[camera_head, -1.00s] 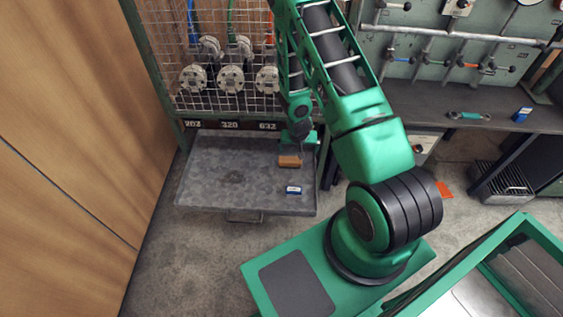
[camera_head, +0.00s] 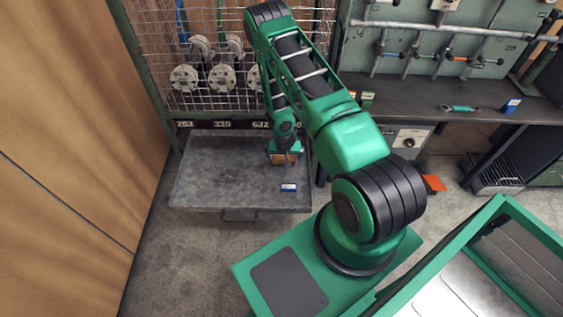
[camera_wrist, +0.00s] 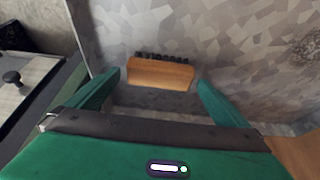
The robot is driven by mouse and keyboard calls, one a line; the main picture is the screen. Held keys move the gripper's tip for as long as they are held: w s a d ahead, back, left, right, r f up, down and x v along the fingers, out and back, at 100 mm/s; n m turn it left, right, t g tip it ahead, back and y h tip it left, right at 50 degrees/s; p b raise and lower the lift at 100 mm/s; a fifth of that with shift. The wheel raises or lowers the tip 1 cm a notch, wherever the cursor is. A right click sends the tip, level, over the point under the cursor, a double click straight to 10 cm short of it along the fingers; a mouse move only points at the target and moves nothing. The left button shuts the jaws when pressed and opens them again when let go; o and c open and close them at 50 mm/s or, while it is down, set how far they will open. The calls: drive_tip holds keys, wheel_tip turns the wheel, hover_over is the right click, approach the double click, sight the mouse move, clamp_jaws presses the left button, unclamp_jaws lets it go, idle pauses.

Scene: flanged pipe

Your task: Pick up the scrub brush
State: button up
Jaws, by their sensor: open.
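The scrub brush (camera_head: 279,158) has a wooden block and lies near the right side of the grey metal tray (camera_head: 205,180). In the wrist view the brush (camera_wrist: 160,73) shows its tan block, with dark bristles along its far edge. My gripper (camera_wrist: 158,82) is open, with one green finger to the left of the brush and the other to its right. Gaps show between the fingers and the block's ends. In the head view my gripper (camera_head: 283,150) is right above the brush and hides part of it.
A small blue and white item (camera_head: 288,188) lies on the tray in front of the brush. A wire mesh cage (camera_head: 225,75) with flanged pipes stands behind the tray. A dark workbench (camera_head: 420,100) is to the right. The tray's left half is clear.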

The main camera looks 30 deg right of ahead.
sight(284, 156)
drive_tip(key=shift+x, duration=1.6)
drive_tip(key=shift+w+r, duration=0.1)
drive_tip(key=shift+w, duration=0.05)
drive_tip(key=c, duration=1)
drive_tip(key=shift+w+r, duration=0.1)
drive_tip(key=shift+r, duration=0.35)
wheel_tip(284, 156, up, 4)
drive_tip(key=shift+f, duration=0.2)
drive_tip(key=s+a+r, duration=0.3)
drive_tip(key=a+r, duration=0.3)
drive_tip(key=a, duration=0.5)
drive_tip(key=shift+r, duration=0.25)
